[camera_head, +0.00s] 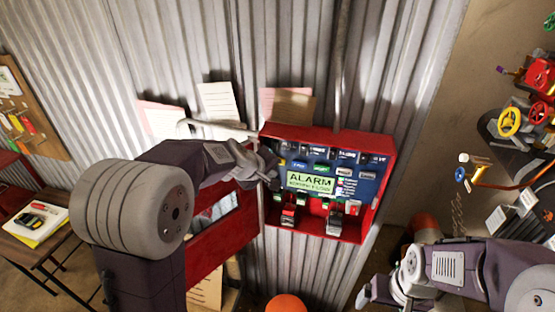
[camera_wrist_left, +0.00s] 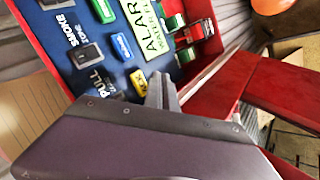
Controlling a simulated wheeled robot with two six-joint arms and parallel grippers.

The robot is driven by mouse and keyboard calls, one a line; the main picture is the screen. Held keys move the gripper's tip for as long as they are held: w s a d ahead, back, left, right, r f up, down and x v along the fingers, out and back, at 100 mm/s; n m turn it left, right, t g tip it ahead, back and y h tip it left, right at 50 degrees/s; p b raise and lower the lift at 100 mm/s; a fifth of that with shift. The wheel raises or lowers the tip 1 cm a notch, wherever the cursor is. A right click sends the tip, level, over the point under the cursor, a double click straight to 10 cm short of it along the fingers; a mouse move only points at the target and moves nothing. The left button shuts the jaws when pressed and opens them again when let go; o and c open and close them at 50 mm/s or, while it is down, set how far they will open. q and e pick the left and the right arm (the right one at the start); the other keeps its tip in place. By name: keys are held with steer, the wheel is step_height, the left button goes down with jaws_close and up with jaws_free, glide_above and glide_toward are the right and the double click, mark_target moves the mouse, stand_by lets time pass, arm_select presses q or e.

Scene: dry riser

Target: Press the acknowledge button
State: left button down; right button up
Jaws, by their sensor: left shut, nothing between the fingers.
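A red alarm box (camera_head: 384,160) with a blue panel and a green ALARM display (camera_head: 311,181) is on the corrugated wall. In the left wrist view a yellow button (camera_wrist_left: 138,82), which appears to be marked ACK, sits beside the display (camera_wrist_left: 143,32). My left gripper (camera_head: 274,181) is at the panel's left edge, shut and empty. In the left wrist view its fingertips (camera_wrist_left: 160,88) are right beside the yellow button and cover part of the view there. I cannot tell whether they touch it. My right gripper (camera_head: 372,291) is low at the right, away from the box.
A blue button (camera_wrist_left: 121,46) and a green one (camera_wrist_left: 103,10) are close to the yellow button. The box's red door (camera_head: 222,222) hangs open at the left. Papers (camera_head: 222,104) are on the wall above. An orange ball-like object (camera_head: 286,303) is below.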

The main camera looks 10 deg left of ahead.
arm_select(q)
steer(key=shift+w, duration=1)
steer(key=shift+w, duration=0.1)
stand_by(1.2)
steer(key=shift+w+p, duration=0.3)
steer(key=shift+w+d+r+p, duration=0.15)
steer(key=shift+w+p, duration=0.15)
steer(key=shift+w, duration=0.3)
stand_by(1.1)
steer(key=shift+s+a+f+b, duration=0.1)
steer(key=shift+s+b, duration=0.25)
steer(key=shift+s, duration=0.1)
steer(key=shift+s+a+f+b, duration=0.1)
steer(key=shift+s+b, duration=0.2)
steer(key=shift+s, duration=0.15)
steer(key=shift+s, duration=0.1)
